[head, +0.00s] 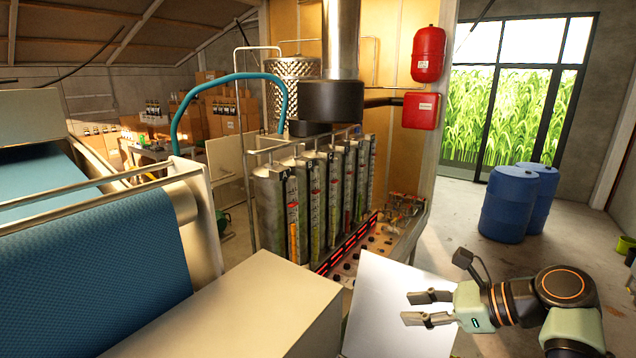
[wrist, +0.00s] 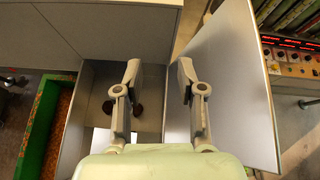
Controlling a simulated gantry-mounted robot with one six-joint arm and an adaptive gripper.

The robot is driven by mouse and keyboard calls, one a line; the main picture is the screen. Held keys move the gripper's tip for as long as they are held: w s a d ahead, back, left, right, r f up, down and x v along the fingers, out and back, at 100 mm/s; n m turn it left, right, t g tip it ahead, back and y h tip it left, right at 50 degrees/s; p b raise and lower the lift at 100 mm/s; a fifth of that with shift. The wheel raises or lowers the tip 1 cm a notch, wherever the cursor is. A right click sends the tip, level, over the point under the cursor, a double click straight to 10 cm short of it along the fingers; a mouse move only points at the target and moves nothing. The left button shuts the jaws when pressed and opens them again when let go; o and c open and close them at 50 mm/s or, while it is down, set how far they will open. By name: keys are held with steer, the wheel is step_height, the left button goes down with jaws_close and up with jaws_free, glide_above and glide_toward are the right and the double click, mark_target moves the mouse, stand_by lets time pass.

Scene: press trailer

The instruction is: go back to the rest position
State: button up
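My gripper (head: 412,307) is at the lower right of the head view, in front of a pale flat panel (head: 375,285). In the wrist view my gripper (wrist: 158,68) shows two grey fingers spread well apart with nothing between them. Below the fingers is an open grey compartment (wrist: 95,75). Two small dark round things (wrist: 108,107) lie in it; I cannot tell what they are. The pale panel (wrist: 228,75) stands out to the right of the fingers in the wrist view.
A beige cabinet (head: 235,310) stands left of the panel. Behind are metal cylinders (head: 270,215) and a control panel with red displays (head: 345,245). Blue barrels (head: 507,205) stand at the right. A green-rimmed bin (wrist: 27,135) is at the left in the wrist view.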

steer(key=s+a+f+n+t+h, duration=0.25)
steer(key=a+f+n+h, duration=0.35)
steer(key=a+f+n, duration=0.75)
steer(key=s+a+r+n+t+h, duration=0.2)
steer(key=s+n, duration=0.3)
steer(key=s, duration=0.4)
steer(key=s+a+r+n+t+h+p, duration=0.1)
steer(key=s+a+r+n+t+h, duration=0.1)
steer(key=s+n, duration=0.3)
steer(key=s+a, duration=0.1)
steer(key=s, duration=0.3)
steer(key=shift+r, duration=0.3)
steer(key=shift+d, duration=0.15)
